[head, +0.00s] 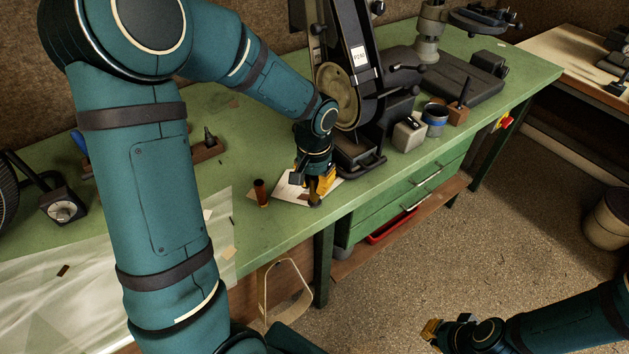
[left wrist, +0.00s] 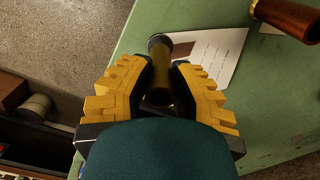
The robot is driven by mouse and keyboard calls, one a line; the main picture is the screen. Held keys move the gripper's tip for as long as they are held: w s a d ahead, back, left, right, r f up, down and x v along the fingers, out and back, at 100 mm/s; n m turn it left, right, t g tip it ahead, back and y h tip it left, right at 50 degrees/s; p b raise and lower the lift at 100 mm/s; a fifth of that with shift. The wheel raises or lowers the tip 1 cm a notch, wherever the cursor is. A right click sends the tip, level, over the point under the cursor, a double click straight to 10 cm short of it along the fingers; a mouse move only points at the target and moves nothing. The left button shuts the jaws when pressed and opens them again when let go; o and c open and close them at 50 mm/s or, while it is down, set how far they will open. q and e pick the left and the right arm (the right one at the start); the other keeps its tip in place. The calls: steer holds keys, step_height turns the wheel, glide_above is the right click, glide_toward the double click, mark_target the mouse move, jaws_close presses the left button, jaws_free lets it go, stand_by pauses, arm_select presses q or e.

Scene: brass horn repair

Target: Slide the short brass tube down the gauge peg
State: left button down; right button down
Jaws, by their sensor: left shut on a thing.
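My left gripper (head: 318,188) is low over the front part of the green bench, fingers pointing down. In the left wrist view its yellow-padded fingers (left wrist: 172,85) are shut on a dull brass tube (left wrist: 164,62). A dark round end of the tube shows beyond the fingertips. I cannot make out the gauge peg for certain, nor whether it is inside the tube. A reddish-brown cylinder (head: 261,193) stands upright on the bench left of the gripper; it also shows in the left wrist view (left wrist: 287,14). My right gripper (head: 432,331) is away over the floor; its finger opening is unclear.
A white sheet (head: 290,191) lies on the bench (head: 272,228) under and beside my left gripper. A black machine with a round disc (head: 340,96) stands close behind to the right. A grey block (head: 409,133) and a blue-banded cup (head: 434,119) stand further right.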

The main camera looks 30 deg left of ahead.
arm_select(q)
steer(key=shift+f+b, duration=0.5)
steer(key=shift+f, duration=0.15)
steer(key=c, duration=0.9)
jaws_free()
steer(key=shift+o, duration=0.2)
step_height(320, 180, up, 12)
